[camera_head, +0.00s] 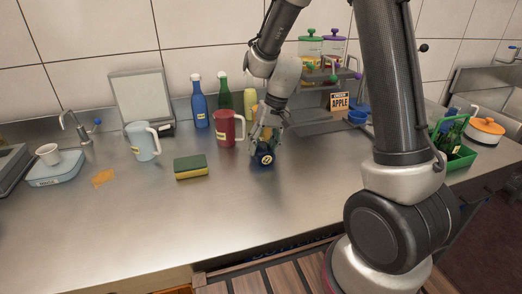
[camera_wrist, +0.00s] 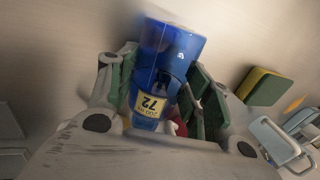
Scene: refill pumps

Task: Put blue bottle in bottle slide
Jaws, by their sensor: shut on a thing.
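My gripper (camera_head: 265,136) is above the middle of the steel counter, right of the red jug. It is shut on a blue bottle (camera_wrist: 172,45), which shows between the fingers in the wrist view, with a yellow label reading 72. In the head view the held bottle (camera_head: 263,158) looks dark blue and foreshortened, partly hidden by the fingers. Whether it touches the counter is unclear. Another blue bottle (camera_head: 199,105) stands upright at the back by the wall. I cannot tell for sure which thing is the bottle slide.
A red jug (camera_head: 226,129), a sponge (camera_head: 190,167) and a pale blue jug (camera_head: 142,141) stand left of my gripper. A green bottle (camera_head: 224,92) is behind. A grey rack (camera_head: 318,119) and a green crate (camera_head: 462,160) with bottles are right. The front counter is clear.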

